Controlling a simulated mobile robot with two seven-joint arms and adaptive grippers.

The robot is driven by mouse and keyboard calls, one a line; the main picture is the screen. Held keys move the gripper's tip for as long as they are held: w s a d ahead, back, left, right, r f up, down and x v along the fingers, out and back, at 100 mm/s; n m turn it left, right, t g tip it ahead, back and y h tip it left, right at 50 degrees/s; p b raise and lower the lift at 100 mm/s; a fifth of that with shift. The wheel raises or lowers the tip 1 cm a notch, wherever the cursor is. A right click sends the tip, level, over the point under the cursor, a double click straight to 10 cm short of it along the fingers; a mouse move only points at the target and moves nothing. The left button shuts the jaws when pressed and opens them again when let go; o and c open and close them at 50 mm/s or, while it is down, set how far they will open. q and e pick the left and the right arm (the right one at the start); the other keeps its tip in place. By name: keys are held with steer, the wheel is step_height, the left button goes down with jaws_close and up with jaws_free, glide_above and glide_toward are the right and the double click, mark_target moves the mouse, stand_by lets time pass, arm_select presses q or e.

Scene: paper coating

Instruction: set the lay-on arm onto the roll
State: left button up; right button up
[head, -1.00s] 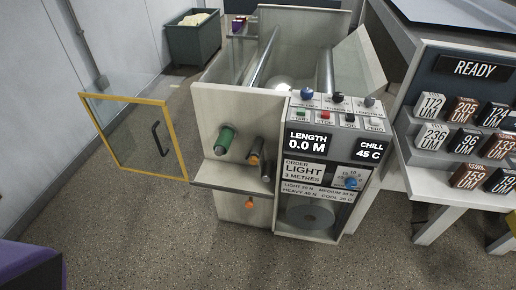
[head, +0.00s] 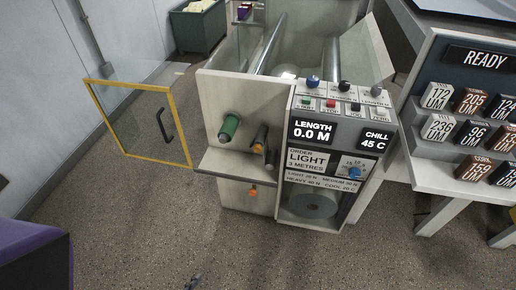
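The coating machine (head: 240,110) stands in the middle. On its front panel are a green roller end (head: 229,128) and, to the right, a dark bar with orange on it (head: 259,140), possibly the lay-on arm; I cannot be sure. A grey roll (head: 312,204) sits in the open bay under the control panel. I cannot tell whether anything rests on it. A small dark tip (head: 193,282) at the bottom edge may be my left gripper, well below and apart from the machine; its fingers cannot be made out. My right gripper is not in view.
A yellow-framed clear door (head: 140,124) stands open left of the machine. The control panel (head: 341,130) reads length 0.0 M, chill 45 C, order LIGHT. A rack of labelled blocks (head: 460,65) reading READY stands at right. The floor in front is clear. A grey bin (head: 199,32) stands behind.

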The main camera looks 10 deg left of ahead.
arm_select(q)
steer(key=shift+c, duration=0.5)
